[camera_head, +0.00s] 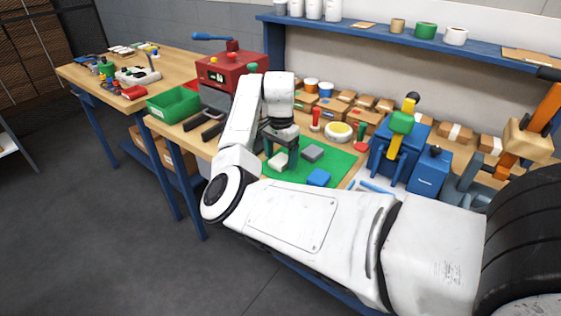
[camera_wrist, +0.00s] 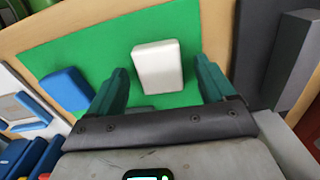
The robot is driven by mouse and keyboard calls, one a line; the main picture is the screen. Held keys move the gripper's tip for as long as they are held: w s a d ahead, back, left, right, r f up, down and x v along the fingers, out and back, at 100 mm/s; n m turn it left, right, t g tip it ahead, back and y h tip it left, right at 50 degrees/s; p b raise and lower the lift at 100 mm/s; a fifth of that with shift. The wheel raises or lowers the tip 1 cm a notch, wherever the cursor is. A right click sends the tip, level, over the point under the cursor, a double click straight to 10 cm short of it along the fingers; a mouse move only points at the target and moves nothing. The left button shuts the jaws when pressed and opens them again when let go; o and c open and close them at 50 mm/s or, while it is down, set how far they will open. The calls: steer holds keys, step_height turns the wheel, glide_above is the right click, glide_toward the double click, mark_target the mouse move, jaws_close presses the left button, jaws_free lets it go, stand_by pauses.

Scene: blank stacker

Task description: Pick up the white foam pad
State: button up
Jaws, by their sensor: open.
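The white foam pad (camera_wrist: 158,67) is a small rounded block lying on a green mat (camera_wrist: 75,50). In the head view the pad (camera_head: 278,161) shows at the left part of the mat (camera_head: 335,172), just beneath my gripper (camera_head: 281,150). In the wrist view my gripper (camera_wrist: 165,92) is open, its two green fingers spread wide on either side of the pad's near end. Nothing is between the fingertips but mat and the pad just beyond. I cannot tell the exact height of the fingers above the mat.
A blue pad (camera_head: 318,177) and a grey pad (camera_head: 312,152) lie on the same mat. A green bin (camera_head: 173,104) and a red press (camera_head: 232,72) stand to the left. Cardboard boxes (camera_head: 330,107) line the back, and a blue machine (camera_head: 398,150) stands to the right.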

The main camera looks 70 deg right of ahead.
steer(key=shift+f, duration=0.3)
steer(key=shift+c, duration=0.5)
steer(key=c, duration=1)
steer(key=shift+r, duration=0.1)
